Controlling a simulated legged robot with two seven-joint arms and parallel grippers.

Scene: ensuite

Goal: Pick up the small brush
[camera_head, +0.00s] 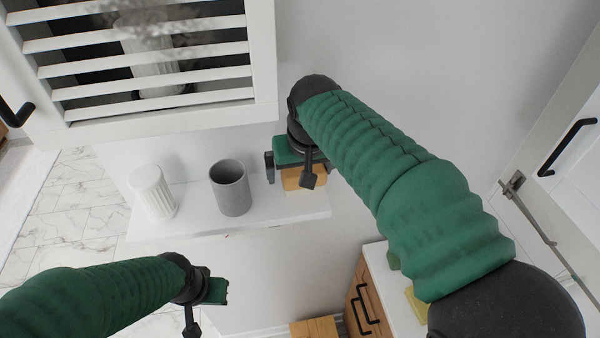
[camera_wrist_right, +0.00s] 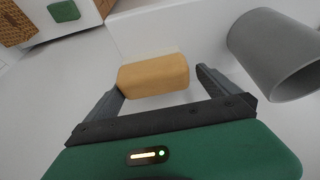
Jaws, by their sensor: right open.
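The small brush shows as a tan wooden block (camera_wrist_right: 154,75) in the right wrist view. It also shows in the head view (camera_head: 298,182) at the right end of a white wall shelf (camera_head: 255,217), partly covered by my right gripper. My right gripper (camera_head: 289,173) is open, with its two dark fingers on either side of the block's near part in the right wrist view (camera_wrist_right: 160,82). I cannot tell whether they touch it.
A grey cup (camera_head: 230,188) stands close to the left of the brush, and also shows in the wrist view (camera_wrist_right: 272,50). A white fluted cup (camera_head: 152,194) stands farther left. A white louvred cabinet (camera_head: 150,118) hangs above the shelf. A wooden drawer unit (camera_head: 362,295) is below right.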

